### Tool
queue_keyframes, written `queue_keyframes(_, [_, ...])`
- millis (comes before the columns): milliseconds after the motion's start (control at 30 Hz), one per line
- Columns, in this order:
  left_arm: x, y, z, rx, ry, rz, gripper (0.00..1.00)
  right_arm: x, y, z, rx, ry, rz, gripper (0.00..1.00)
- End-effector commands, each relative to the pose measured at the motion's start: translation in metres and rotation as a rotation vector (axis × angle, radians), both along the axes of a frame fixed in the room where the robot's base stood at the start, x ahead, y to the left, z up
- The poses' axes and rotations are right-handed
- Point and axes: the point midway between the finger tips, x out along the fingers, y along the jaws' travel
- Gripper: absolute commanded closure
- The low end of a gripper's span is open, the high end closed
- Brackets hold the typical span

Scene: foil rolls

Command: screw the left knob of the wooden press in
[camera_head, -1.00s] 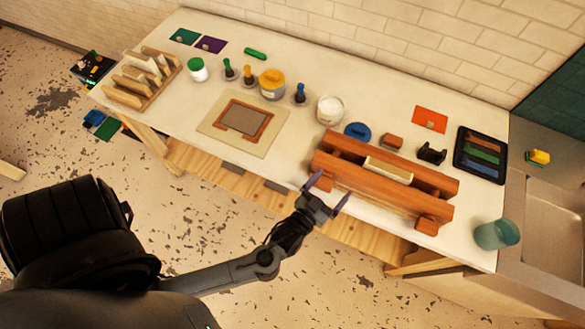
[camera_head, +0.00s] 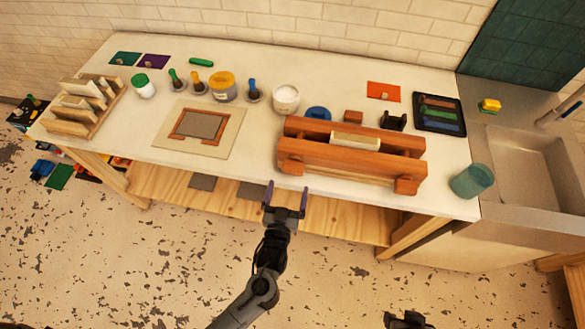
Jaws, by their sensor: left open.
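The wooden press (camera_head: 350,158) lies on the front right part of the table, two reddish-brown bars with a pale block (camera_head: 355,141) between them. Its left knob (camera_head: 291,167) sticks out at the front left end, and its right knob (camera_head: 406,185) at the front right end. My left gripper (camera_head: 286,190) is open and empty, fingers pointing at the table's front edge, just below the left knob in the picture and apart from it. My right gripper (camera_head: 406,319) shows only as a dark part at the bottom edge; its jaws cannot be made out.
The white table (camera_head: 240,170) holds a framed screen (camera_head: 199,125), a wooden rack (camera_head: 85,108), several jars and a black tray (camera_head: 440,113). A teal cup (camera_head: 471,180) stands by the front right corner, beside the sink (camera_head: 530,170). The floor in front is clear.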

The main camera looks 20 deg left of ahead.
Motion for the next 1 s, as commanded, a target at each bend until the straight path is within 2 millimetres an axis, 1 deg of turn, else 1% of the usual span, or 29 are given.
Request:
queue_keyframes(33, [0.009,0.002,0.002,0.001,-0.003,0.001,0.04,0.000,0.000,0.001,0.000,0.000,0.000,0.57])
queue_keyframes(300, [0.052,0.009,0.001,0.000,-0.002,-0.001,0.04,0.000,-0.002,0.001,-0.009,0.000,0.005,0.57])
queue_keyframes(500, [0.073,0.013,0.001,0.000,0.000,-0.001,0.04,0.000,-0.004,0.001,-0.015,0.000,0.009,0.57])
queue_keyframes(700, [0.082,0.015,0.000,-0.001,0.001,0.000,0.04,0.000,-0.004,0.001,-0.014,0.000,0.008,0.57])
queue_keyframes(967, [0.082,0.015,0.000,-0.001,0.001,-0.001,0.04,0.000,-0.002,0.001,-0.008,0.001,0.004,0.57])
queue_keyframes(1000, [0.082,0.015,0.000,-0.001,0.001,-0.001,0.09,0.000,-0.002,0.001,-0.006,0.000,0.003,0.57])
